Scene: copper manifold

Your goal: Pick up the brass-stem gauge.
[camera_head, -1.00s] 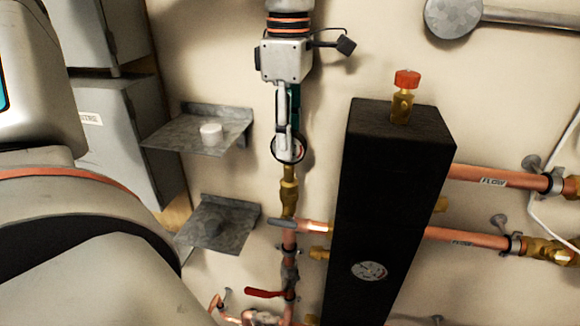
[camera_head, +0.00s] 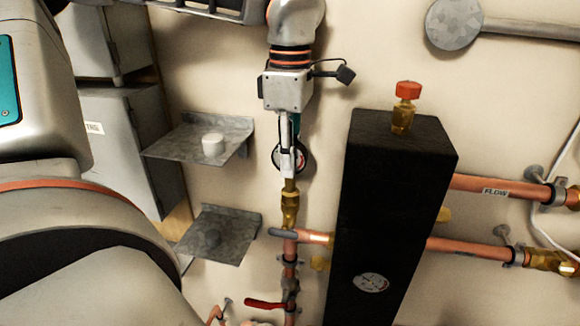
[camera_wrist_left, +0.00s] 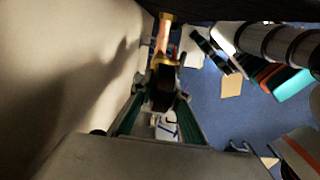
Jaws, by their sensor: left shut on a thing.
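The brass-stem gauge (camera_head: 304,157) has a round white dial with a dark rim. It stands upright above a brass fitting (camera_head: 290,205) on the vertical copper pipe, its short brass stem (camera_head: 289,184) pointing down. My left gripper (camera_head: 289,166) comes from above and is shut on the gauge, its fingers covering part of the dial. In the left wrist view the dark gauge body (camera_wrist_left: 160,90) sits between the green-sided fingers, with brass and copper beyond it. Whether the stem is seated in the fitting or just above it, I cannot tell. My right gripper is not in view.
A tall black block (camera_head: 385,220) with its own dial and a red-capped brass valve (camera_head: 405,105) stands right of the pipe. A red lever (camera_head: 264,303) is below.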

